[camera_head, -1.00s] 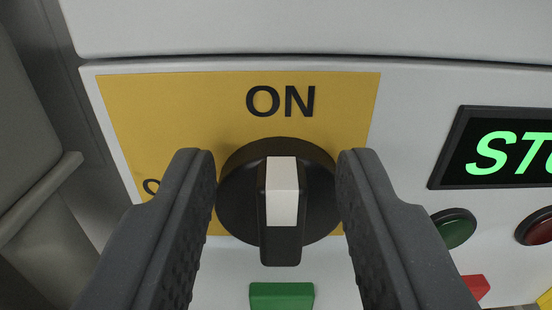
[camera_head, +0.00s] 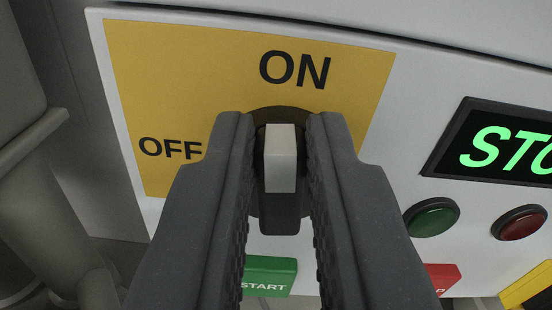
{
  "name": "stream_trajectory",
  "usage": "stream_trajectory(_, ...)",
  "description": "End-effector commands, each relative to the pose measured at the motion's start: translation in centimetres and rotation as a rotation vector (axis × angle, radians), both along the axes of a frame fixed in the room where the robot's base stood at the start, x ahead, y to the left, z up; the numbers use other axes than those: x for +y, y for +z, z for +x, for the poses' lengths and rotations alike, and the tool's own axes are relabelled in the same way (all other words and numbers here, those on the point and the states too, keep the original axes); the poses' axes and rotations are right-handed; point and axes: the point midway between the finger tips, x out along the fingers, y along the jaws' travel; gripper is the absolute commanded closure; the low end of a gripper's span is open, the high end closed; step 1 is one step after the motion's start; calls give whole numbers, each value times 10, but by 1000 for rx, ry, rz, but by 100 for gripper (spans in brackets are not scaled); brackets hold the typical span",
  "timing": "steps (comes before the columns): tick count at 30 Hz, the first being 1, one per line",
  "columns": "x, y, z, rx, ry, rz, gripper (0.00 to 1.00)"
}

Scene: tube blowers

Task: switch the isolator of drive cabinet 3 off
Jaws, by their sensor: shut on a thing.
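The isolator is a black rotary knob with a white marker bar (camera_head: 280,160) on its handle, set on a yellow plate (camera_head: 190,85). The handle stands upright in the picture, with its white bar pointing up toward the ON label (camera_head: 294,69). The OFF label (camera_head: 170,148) is to the left of the knob. My gripper (camera_head: 281,150) is shut on the knob's handle, one finger on each side. The fingers hide much of the round knob base. The cabinet's number does not show.
A display (camera_head: 505,145) with green letters, partly cut off, sits at the right. Below it are a green lamp or button (camera_head: 432,217) and a red one (camera_head: 520,223). A green START label (camera_head: 268,276) and a red label (camera_head: 442,279) lie below. Grey pipework (camera_head: 45,190) stands at the left.

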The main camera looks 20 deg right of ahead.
Motion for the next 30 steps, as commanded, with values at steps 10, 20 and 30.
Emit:
stream_trajectory(10,7,-2,3,92,1,-286,100)
stream_trajectory(20,12,-7,5,193,-2,-585,100)
stream_trajectory(30,16,-13,7,290,-2,-892,100)
